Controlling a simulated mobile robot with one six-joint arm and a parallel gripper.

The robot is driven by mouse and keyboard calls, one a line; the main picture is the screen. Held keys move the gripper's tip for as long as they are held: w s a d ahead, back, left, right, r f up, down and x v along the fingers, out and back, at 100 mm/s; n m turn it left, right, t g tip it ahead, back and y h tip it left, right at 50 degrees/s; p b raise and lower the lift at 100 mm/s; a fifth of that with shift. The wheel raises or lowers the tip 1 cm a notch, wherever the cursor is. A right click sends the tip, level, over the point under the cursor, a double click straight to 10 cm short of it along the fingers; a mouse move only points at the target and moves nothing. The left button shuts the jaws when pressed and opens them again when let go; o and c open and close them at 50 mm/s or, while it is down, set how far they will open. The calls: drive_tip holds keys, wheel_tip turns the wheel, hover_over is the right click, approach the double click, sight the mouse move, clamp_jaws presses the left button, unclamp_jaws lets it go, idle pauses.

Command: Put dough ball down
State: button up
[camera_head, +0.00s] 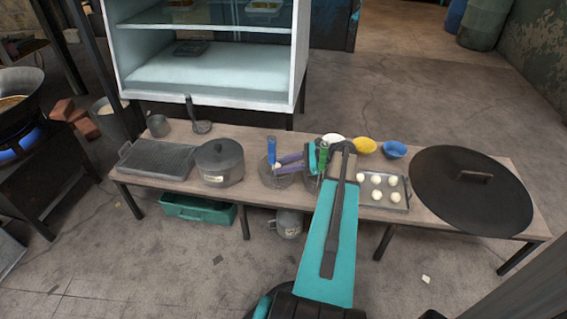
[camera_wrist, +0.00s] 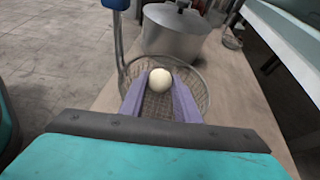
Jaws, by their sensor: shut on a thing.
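A pale dough ball (camera_wrist: 160,80) sits between the tips of my gripper's two purple fingers in the wrist view. My gripper (camera_wrist: 160,88) is shut on it. In the head view my gripper (camera_head: 279,163) points left over the table, and the ball is a small pale spot at its tips. A round wire-mesh strainer (camera_wrist: 196,82) with a blue handle (camera_head: 271,150) is under and around the ball in the wrist view. I cannot tell whether the ball touches the mesh. A metal tray (camera_head: 400,203) with several dough balls lies to the right of my arm.
A lidded grey pot (camera_head: 220,163) stands just left of the strainer, with a ridged dark pan (camera_head: 158,160) beyond it. Yellow (camera_head: 364,146) and blue (camera_head: 394,150) bowls stand behind the tray. A large black lid (camera_head: 470,192) covers the table's right end.

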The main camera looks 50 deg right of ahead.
drive_tip(key=shift+f, duration=0.1)
drive_tip(key=o, duration=0.8)
drive_tip(key=shift+c, duration=0.2)
drive_tip(key=shift+r+b, duration=0.55)
drive_tip(key=shift+r, duration=0.05)
drive_tip(key=p+v, duration=0.4)
drive_tip(key=v, duration=0.8)
drive_tip(key=shift+r, duration=0.1)
